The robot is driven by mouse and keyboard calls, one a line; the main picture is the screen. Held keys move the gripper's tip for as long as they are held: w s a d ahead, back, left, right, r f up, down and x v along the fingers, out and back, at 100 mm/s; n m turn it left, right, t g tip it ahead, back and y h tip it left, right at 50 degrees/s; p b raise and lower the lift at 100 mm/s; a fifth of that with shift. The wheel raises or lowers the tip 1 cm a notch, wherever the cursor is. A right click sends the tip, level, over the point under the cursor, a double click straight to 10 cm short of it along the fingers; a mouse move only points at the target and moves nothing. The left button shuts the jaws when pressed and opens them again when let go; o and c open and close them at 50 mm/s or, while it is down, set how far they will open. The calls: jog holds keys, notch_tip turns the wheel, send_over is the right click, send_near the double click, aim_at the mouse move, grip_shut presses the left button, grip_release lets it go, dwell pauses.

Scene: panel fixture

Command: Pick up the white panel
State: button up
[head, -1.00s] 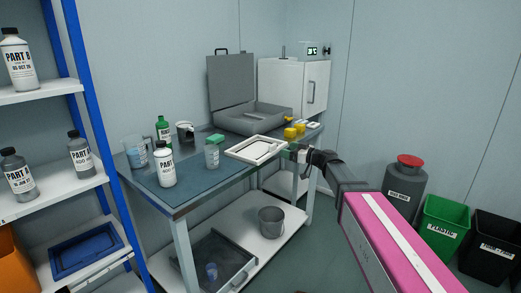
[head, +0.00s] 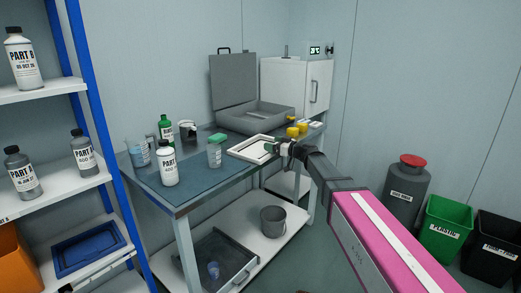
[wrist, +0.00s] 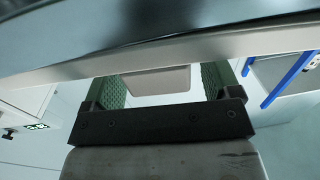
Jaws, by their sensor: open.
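The white panel (head: 248,148) is a flat rectangular piece with a raised rim. It lies at the right part of the worktable, in front of the grey open case. My gripper (head: 279,148) is at the panel's right edge, reaching in from the right. In the wrist view my gripper (wrist: 165,77) is open, with green padded fingers apart on either side of a pale block (wrist: 158,81). I cannot tell whether this block is part of the panel. A long pale edge crosses in front of the fingers. Contact with the panel cannot be made out.
The worktable (head: 178,190) also holds bottles, beakers and a green-topped cup (head: 215,152) left of the panel. Yellow items (head: 293,132) stand just behind my gripper. The grey case (head: 262,117) and white cabinet (head: 298,85) stand behind. A blue-posted shelf (head: 98,120) is at left.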

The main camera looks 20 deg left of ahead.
jog(key=c, duration=1.3)
jog(key=shift+o, duration=0.2)
